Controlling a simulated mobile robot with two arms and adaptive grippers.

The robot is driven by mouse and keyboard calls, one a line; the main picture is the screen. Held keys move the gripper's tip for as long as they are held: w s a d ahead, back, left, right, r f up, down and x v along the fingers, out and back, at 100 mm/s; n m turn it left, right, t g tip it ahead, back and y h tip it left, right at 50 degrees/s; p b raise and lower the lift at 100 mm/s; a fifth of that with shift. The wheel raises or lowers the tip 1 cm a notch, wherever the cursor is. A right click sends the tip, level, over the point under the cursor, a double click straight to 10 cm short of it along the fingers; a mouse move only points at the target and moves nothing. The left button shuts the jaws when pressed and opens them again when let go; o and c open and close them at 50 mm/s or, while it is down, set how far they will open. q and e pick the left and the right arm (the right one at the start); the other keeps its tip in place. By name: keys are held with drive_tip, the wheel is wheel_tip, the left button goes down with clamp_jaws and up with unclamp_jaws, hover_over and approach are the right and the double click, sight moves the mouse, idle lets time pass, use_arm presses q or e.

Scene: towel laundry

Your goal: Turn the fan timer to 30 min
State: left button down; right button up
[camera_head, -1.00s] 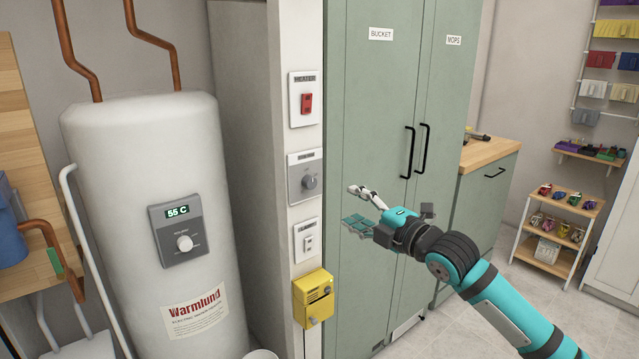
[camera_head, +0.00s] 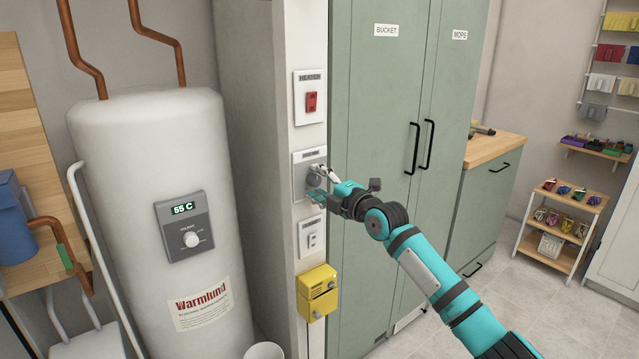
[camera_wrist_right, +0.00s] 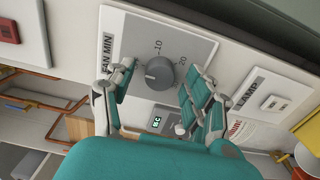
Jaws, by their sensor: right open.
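The fan timer is a grey plate (camera_head: 303,163) with a dark round knob (camera_head: 313,179), on the white wall strip between the heater and lamp switches. In the right wrist view its plate (camera_wrist_right: 186,40) shows the label FAN MIN and the marks 10 and 20. The grey knob (camera_wrist_right: 159,73) sits below these marks there; its pointer setting is hard to tell. My right gripper (camera_head: 319,184) is open in front of the timer. In the wrist view the fingers of my right gripper (camera_wrist_right: 162,76) stand on either side of the knob, apart from it. My left gripper is out of view.
The heater switch (camera_head: 311,101) is above the timer, the lamp switch (camera_head: 312,238) below, and a yellow box (camera_head: 318,291) lower still. The white boiler (camera_head: 150,140) stands left. The green cabinet (camera_head: 380,110) with black handles is right of the strip.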

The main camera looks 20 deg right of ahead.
clamp_jaws()
